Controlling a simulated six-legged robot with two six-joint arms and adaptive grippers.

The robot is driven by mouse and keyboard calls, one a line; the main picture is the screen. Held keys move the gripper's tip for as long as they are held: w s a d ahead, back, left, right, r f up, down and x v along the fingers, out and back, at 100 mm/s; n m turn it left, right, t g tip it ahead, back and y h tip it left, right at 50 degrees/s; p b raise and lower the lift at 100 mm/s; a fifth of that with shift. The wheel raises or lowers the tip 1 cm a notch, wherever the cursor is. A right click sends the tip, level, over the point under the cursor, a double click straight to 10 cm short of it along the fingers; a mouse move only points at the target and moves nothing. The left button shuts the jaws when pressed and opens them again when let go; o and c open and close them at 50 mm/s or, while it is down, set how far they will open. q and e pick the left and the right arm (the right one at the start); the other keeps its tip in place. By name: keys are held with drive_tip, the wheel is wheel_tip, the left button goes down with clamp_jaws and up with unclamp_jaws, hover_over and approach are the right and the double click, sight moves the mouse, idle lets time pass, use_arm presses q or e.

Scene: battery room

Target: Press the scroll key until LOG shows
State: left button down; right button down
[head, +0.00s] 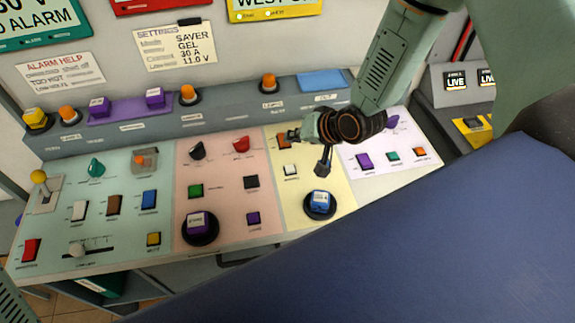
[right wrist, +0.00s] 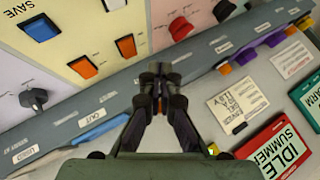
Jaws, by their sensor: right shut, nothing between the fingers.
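I cannot read which key is the scroll key. Two small displays (head: 455,80) (head: 486,77) at the right both read LIVE; LOG shows on neither. My left gripper is not in view.
The sloping console carries many keys, including a purple key (head: 197,223) on a round black base and a lever (head: 40,178). Orange lamps (head: 188,94) stand along its raised back ledge. My blue body fills the lower right.

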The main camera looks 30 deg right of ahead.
drive_tip(key=shift+s, duration=0.2)
drive_tip(key=b, duration=0.6)
hover_over(293, 170)
wheel_tip(293, 170, down, 7)
drive_tip(key=shift+r, duration=0.1)
drive_tip(key=shift+s+a+f+b, duration=0.1)
drive_tip(key=shift+a+f+b, duration=0.05)
drive_tip(key=shift+f+b, duration=0.7)
drive_tip(key=shift+f, duration=0.15)
